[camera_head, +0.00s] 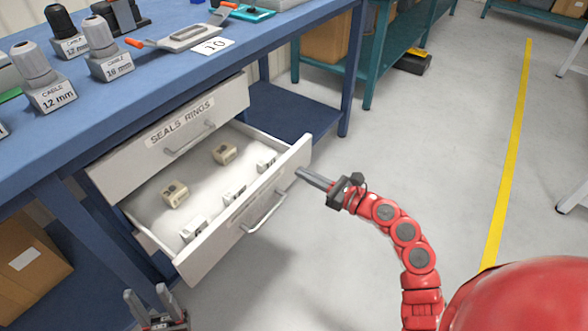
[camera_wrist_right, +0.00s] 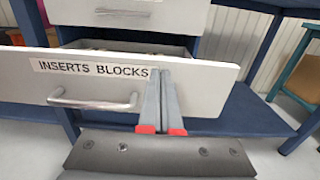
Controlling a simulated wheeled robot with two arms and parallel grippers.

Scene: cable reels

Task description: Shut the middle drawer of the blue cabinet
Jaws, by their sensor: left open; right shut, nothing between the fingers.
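A drawer labelled "INSERTS BLOCKS" (camera_wrist_right: 215,82) is pulled out below the shut "SEALS RINGS" drawer (camera_head: 135,160) under the blue workbench. In the head view the open drawer's pale front (camera_head: 215,245) has a bar handle (camera_head: 265,212), and several beige and white blocks lie inside. My right gripper (camera_head: 300,172) is shut and empty, its tips at the right part of the drawer front. In the wrist view the right gripper (camera_wrist_right: 161,72) points at the front just right of the label; I cannot tell if it touches. My left gripper (camera_head: 148,293) is open and empty, below the drawer's near left corner.
The blue bench top (camera_head: 200,75) holds cable glands on labelled stands, a tool and a "10" card. A cardboard box (camera_head: 25,265) stands at lower left. A teal shelf (camera_head: 375,55) is at the back.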

